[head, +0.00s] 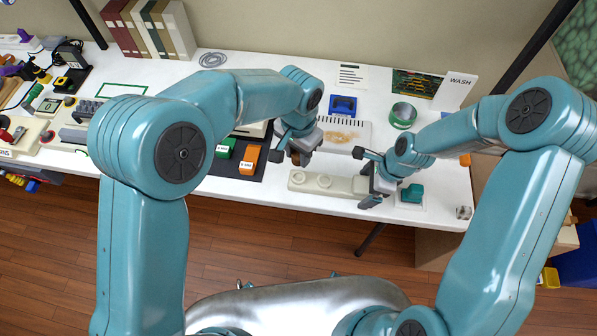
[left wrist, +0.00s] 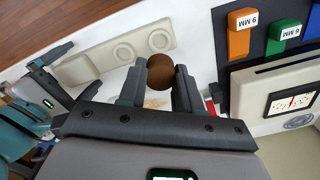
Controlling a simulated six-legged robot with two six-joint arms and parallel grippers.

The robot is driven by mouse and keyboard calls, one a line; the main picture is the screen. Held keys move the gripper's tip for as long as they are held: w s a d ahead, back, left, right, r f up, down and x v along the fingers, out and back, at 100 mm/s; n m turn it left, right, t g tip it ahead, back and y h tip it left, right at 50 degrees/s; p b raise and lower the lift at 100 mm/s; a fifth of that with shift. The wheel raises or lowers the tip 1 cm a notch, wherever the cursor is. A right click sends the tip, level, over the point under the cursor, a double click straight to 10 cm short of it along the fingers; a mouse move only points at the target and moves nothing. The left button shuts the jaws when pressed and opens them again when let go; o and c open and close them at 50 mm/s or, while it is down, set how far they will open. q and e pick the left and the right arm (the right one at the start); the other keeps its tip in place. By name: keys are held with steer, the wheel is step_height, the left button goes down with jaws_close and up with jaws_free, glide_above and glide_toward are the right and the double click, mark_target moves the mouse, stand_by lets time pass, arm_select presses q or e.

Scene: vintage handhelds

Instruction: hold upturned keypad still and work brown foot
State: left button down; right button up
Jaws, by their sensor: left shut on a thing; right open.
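The upturned keypad is a long cream bar (head: 322,182) with round raised pads, lying near the table's front edge; it also shows in the left wrist view (left wrist: 128,46). My left gripper (head: 296,157) is over the table behind the bar's left part. In the left wrist view its fingers (left wrist: 160,85) are shut on the round brown foot (left wrist: 160,68). The foot appears apart from the bar. My right gripper (head: 371,192) is open at the bar's right end. I cannot tell whether its fingers touch the bar, whose right end is partly hidden.
Orange (head: 249,159) and green (head: 224,147) labelled blocks lie on a dark mat at left. Behind the bar is a pale ridged plate (head: 354,131) with a brown patch. A teal block (head: 412,193) sits right of my right gripper. A green tin (head: 403,114) stands farther back.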

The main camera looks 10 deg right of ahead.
steer(key=shift+v, duration=3.7)
steer(key=shift+r, duration=0.1)
steer(key=v, duration=1.2)
steer(key=shift+d, duration=0.1)
